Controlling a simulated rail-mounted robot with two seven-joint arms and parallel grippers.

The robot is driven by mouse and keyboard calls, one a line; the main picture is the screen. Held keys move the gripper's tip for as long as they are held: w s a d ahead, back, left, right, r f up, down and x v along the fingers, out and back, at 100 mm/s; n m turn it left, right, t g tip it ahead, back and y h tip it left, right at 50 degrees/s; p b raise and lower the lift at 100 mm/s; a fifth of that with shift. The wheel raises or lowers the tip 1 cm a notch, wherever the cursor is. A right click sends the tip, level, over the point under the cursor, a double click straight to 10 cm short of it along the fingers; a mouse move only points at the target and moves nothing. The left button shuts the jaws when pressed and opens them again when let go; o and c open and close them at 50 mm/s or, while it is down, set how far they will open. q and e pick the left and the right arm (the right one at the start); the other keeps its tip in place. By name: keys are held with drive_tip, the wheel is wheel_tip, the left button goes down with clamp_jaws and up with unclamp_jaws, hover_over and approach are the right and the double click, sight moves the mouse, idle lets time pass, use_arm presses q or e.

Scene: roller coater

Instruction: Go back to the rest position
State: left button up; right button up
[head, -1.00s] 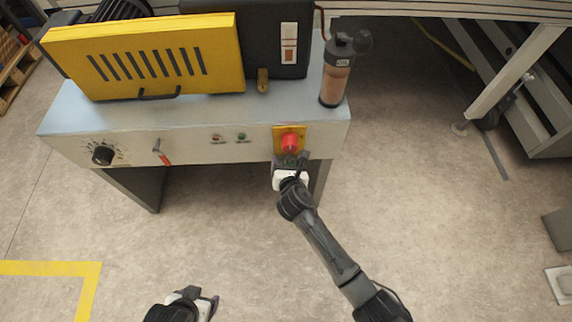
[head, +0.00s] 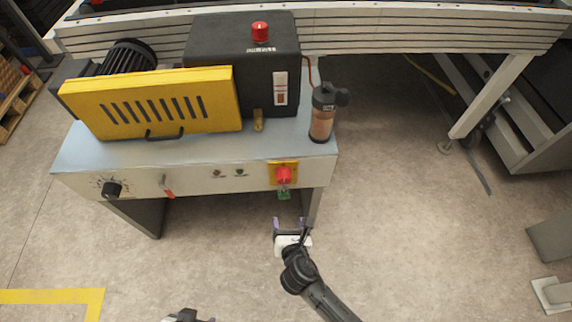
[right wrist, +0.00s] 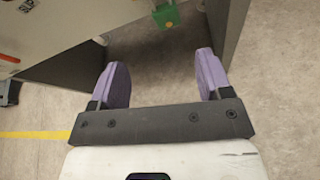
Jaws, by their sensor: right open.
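My right gripper (head: 290,228) is open and empty, below and in front of the machine's red knob (head: 284,175) on its yellow plate, apart from it. In the right wrist view its two purple fingers (right wrist: 164,82) stand wide apart with floor between them. A green piece (head: 284,194) sits just under the red knob; it also shows at the top of the right wrist view (right wrist: 173,36). My left gripper (head: 188,316) is only partly in view at the bottom edge, and its fingers cannot be made out.
The roller coater's grey table (head: 120,150) carries a yellow guard (head: 150,103), a black box (head: 235,65) and a filter bottle (head: 322,112). A dial (head: 111,189) and a red-tipped lever (head: 168,188) are on its front. Open floor (head: 420,240) lies to the right.

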drive_tip(key=s+d+r+m+g+h+p, duration=0.1)
drive_tip(key=s+d+r+m+g+p, duration=0.45)
drive_tip(key=m, duration=0.95)
drive_tip(key=s+d+r+m+g+p, duration=0.1)
drive_tip(key=s+d+r+m, duration=0.2)
drive_tip(key=d+r+m, duration=0.95)
drive_tip(key=s+d+r+m+g+h+p, duration=0.1)
drive_tip(key=s+r+m+g+p, duration=0.15)
drive_tip(key=s+p, duration=0.55)
drive_tip(key=s+d+r+m+g+p, duration=0.1)
drive_tip(key=s+d+r+m+p, duration=0.2)
drive_tip(key=s+p, duration=0.5)
wheel_tip(320, 180, up, 38)
drive_tip(key=a+p, duration=0.1)
drive_tip(key=p, duration=3.5)
drive_tip(key=shift+s+a, duration=0.2)
drive_tip(key=shift+s, duration=0.2)
